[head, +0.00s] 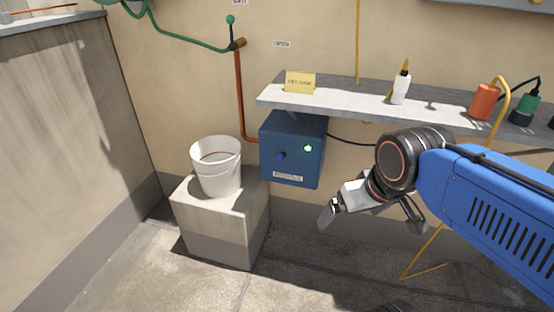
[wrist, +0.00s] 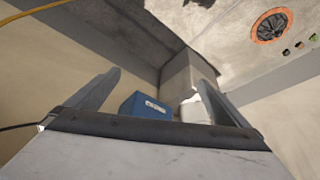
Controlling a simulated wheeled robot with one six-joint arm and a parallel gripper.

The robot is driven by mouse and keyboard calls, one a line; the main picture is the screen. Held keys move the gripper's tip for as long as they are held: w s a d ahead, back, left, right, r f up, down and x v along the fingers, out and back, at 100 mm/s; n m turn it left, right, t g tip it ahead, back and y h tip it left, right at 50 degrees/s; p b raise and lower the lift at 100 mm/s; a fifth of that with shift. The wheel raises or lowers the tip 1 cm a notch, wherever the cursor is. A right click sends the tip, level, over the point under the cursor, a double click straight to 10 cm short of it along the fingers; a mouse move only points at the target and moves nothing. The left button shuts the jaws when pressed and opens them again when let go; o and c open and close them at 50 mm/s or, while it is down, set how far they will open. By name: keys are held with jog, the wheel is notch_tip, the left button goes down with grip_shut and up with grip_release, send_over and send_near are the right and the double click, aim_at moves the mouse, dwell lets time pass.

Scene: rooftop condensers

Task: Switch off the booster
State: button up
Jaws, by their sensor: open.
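The booster is a blue box (head: 293,149) on the wall under the shelf in the head view. In the wrist view the blue box (wrist: 146,106) shows between the two spread fingers of my gripper (wrist: 155,90), farther off. The knob and lamp cannot be made out there.
A white bucket (head: 217,168) stands on a concrete block (head: 221,222) left of the box. A grey shelf (head: 352,102) juts out above it, holding a yellow card (head: 300,82), a white bottle (head: 401,88) and an orange container (head: 485,101). A copper pipe (head: 240,100) runs down the wall.

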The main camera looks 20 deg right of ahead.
jog(key=shift+a, duration=0.35)
